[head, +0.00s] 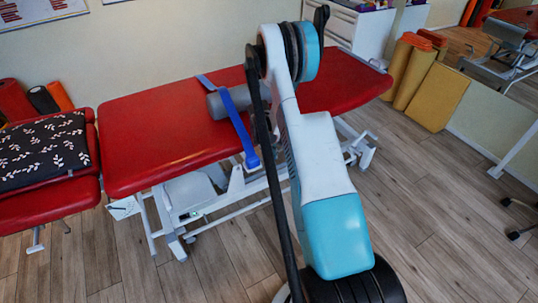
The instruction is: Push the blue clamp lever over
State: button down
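A long blue piece (239,128) runs over a grey roll (216,106) on the red treatment table (150,130). Its thicker lower end hangs just past the table's front edge. It looks like a strap or a lever; I cannot tell which part is the clamp lever. My white and teal arm rises through the middle of the picture, just right of the blue piece, and hides part of the roll and table. My gripper does not show clearly; only a small black part shows at the arm's top, and I cannot tell what it is.
A patterned black cushion (44,148) lies on the table's left section. The table's white frame (205,205) stands below. A white cabinet (360,28) is at the back. Yellow mats (438,97) lean against the wall at right. The wood floor (440,220) at front right is mostly clear.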

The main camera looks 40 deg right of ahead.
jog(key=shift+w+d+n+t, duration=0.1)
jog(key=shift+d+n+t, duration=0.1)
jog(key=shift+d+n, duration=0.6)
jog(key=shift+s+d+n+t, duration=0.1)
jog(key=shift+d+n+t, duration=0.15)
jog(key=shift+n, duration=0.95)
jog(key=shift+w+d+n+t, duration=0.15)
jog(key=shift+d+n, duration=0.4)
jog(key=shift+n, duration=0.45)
